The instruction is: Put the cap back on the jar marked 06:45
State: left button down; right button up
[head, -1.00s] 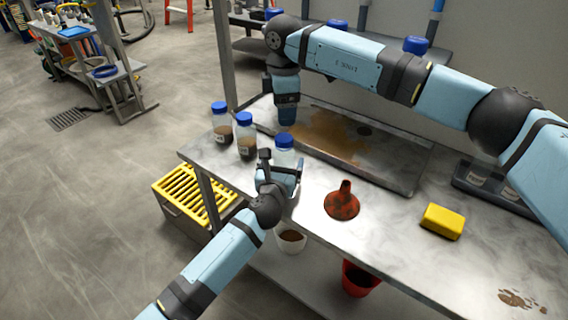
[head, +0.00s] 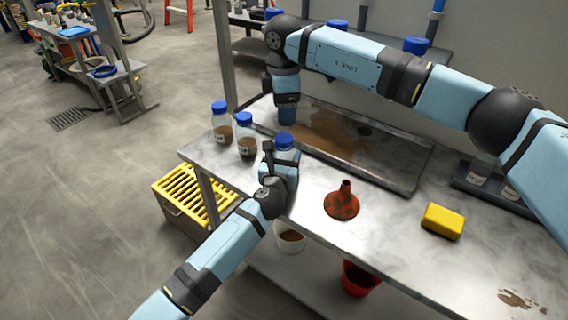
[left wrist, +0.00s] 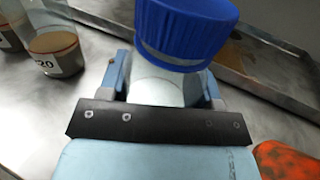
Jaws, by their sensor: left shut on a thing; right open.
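A clear jar with a blue cap (head: 285,141) stands on the bench's left part. My left gripper (head: 280,163) is shut around the body of this jar. In the left wrist view the jar (left wrist: 163,85) is between the fingers, with its ribbed blue cap (left wrist: 185,28) over the mouth. A pale ring shows under the cap; I cannot tell how tightly it sits. The jar's label is hidden, so I cannot read its time. My right gripper (head: 287,112) points down behind the jar, above the tray's left end, and is open; its fingertips are hard to see.
Two blue-capped jars with brown contents (head: 246,140) (head: 221,124) stand to the left. A brown-stained tray (head: 400,178) lies behind. An orange funnel (head: 342,203) and yellow sponge (head: 443,221) are to the right. A yellow-slatted crate (head: 190,190) is on the floor.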

jog(key=n, duration=1.1)
jog(key=shift+n, duration=0.4)
jog(key=n, duration=1.2)
jog(key=shift+n, duration=0.4)
jog(key=n, duration=2.5)
jog(key=shift+n, duration=0.4)
jog(key=n, duration=0.8)
jog(key=shift+f, duration=0.1)
